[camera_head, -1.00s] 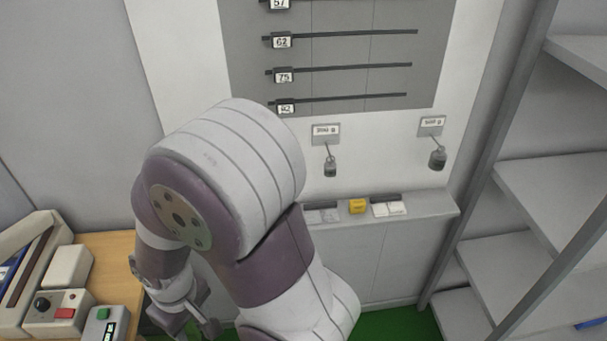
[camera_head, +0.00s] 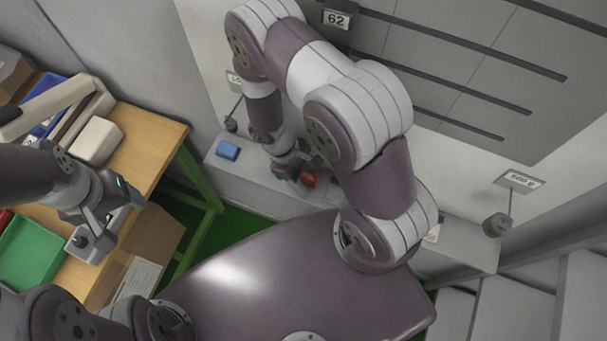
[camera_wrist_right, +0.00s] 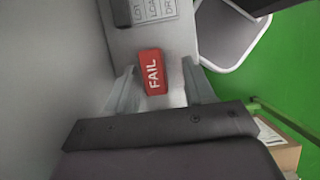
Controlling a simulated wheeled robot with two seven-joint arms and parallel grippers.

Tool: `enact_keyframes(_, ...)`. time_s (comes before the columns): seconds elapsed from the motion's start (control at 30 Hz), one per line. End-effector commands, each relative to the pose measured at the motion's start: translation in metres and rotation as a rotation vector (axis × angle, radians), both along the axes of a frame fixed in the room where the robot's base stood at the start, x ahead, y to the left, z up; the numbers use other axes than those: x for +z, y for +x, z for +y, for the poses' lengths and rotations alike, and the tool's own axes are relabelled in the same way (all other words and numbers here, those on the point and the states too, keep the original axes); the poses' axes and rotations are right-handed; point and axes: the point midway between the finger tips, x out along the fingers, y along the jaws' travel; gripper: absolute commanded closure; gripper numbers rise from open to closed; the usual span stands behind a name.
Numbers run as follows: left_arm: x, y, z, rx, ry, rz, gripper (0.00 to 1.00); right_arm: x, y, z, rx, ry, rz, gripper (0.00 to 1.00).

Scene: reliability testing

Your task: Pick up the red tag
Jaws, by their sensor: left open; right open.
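The red tag (camera_head: 308,179) lies on the grey ledge (camera_head: 262,186) along the wall panel. In the right wrist view the red tag (camera_wrist_right: 153,72) shows white letters reading FAIL. My right gripper (camera_head: 293,172) is at the ledge, right at the tag and partly covering it. In the right wrist view its two fingers (camera_wrist_right: 158,88) are open, one on each side of the tag. I cannot tell whether they touch it. My left gripper (camera_head: 101,232) is open and empty over the wooden table at the left.
A blue tag (camera_head: 228,150) lies on the ledge to the left. A black holder with a printed white label (camera_wrist_right: 153,10) sits beyond the red tag. The wooden table (camera_head: 150,133) holds a green bin (camera_head: 32,250) and a white box (camera_head: 97,141). Grey shelves (camera_head: 515,310) stand at the lower right.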

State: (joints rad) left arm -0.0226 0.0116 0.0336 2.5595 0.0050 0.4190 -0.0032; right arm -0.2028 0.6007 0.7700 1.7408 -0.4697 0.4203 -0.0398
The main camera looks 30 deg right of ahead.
Motion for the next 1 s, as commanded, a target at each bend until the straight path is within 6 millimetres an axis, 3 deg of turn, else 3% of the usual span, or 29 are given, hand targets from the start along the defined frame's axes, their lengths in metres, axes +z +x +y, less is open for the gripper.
enact_keyframes(0.17, 0.000, 0.000, 0.000, 0.000, 0.000, 0.000, 0.29, 0.000, 0.000, 0.000, -0.002, 0.000, -0.001, 0.47)
enact_keyframes(0.3, 0.000, 0.000, 0.000, 0.000, 0.000, 0.000, 0.29, 0.000, 0.000, 0.000, -0.002, 0.000, -0.001, 0.92)
enact_keyframes(0.33, 0.000, 0.000, 0.000, 0.000, 0.000, 0.000, 0.29, 0.000, 0.000, 0.000, -0.002, 0.000, -0.001, 1.00)
enact_keyframes(0.77, 0.002, 0.000, 0.000, 0.000, 0.000, 0.000, 0.29, 0.003, 0.001, 0.000, -0.003, 0.000, -0.002, 1.00)
enact_keyframes(1.0, 0.018, 0.000, 0.000, 0.000, 0.000, 0.000, 0.29, 0.019, 0.003, 0.001, -0.004, 0.000, -0.003, 1.00)
